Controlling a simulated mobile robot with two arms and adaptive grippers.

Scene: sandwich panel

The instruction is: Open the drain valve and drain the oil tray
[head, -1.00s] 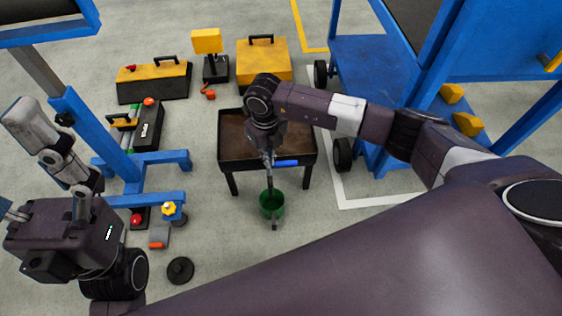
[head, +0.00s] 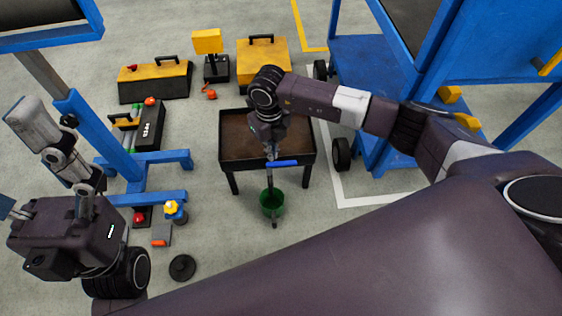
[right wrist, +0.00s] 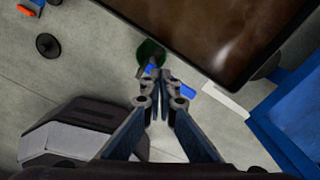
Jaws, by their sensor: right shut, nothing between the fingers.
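The dark brown oil tray (head: 237,135) stands on black legs in the head view. It also fills the upper right of the right wrist view (right wrist: 225,35). A blue valve handle (head: 285,163) lies crosswise at its front edge, above a drain pipe (head: 274,221). The pipe passes in front of a green bucket (head: 266,206). My right gripper (head: 271,158) is over the handle's left end, shut and empty. In the right wrist view its fingertips (right wrist: 160,74) are together, with blue handle (right wrist: 187,91) showing beside them. Whether they touch is unclear. My left arm is at left; its fingers are not clear.
A blue wheeled frame (head: 365,65) stands right of the tray. A blue stand (head: 140,180) is at the left. Yellow cases (head: 262,65) and a toolbox (head: 153,82) lie behind. A black disc (head: 182,267) is on the floor.

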